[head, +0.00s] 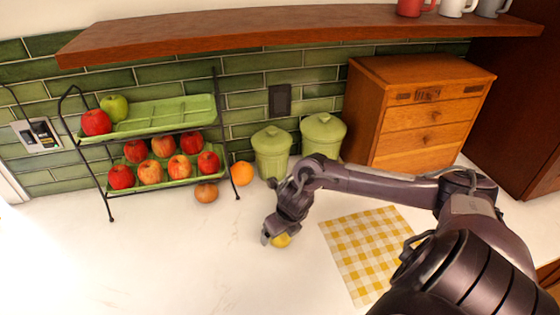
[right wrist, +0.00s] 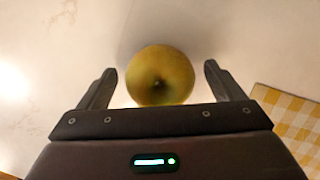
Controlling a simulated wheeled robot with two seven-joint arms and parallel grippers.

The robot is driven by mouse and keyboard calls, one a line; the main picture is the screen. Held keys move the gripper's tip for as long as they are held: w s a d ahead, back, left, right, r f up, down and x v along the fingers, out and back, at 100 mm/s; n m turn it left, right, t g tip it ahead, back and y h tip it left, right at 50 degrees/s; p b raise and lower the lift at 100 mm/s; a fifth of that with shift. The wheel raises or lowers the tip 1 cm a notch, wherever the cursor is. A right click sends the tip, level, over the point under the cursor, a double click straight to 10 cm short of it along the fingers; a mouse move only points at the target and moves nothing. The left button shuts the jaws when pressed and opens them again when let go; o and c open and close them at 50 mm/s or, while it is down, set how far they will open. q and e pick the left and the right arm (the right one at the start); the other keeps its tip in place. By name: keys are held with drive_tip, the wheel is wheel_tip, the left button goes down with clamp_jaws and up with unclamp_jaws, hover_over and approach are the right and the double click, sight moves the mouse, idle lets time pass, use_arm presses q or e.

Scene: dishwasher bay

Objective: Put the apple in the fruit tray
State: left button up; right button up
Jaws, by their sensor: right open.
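A yellow-green apple (right wrist: 160,76) rests on the white counter. It lies between the two open fingers of my right gripper (right wrist: 160,85) in the right wrist view, with a gap on each side. In the head view the apple (head: 281,240) is mostly hidden under the right gripper (head: 272,238). The two-tier fruit tray (head: 170,114) stands at the left against the wall. Its upper green tray holds a red apple (head: 96,122) and a green apple (head: 115,107) at the left end. The lower tray holds several red apples (head: 151,172). My left gripper is not in view.
Two green canisters (head: 271,155) and a wooden drawer box (head: 420,125) stand behind my arm. A yellow checked cloth (head: 365,250) lies at the right. The front-left counter is clear.

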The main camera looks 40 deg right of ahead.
drive_tip(key=c, duration=1.2)
drive_tip(key=r+b, duration=0.1)
drive_tip(key=r, duration=0.9)
drive_tip(key=shift+w+r, duration=0.2)
wheel_tip(320, 180, up, 10)
drive_tip(key=p, duration=0.5)
drive_tip(key=shift+s+f, duration=0.15)
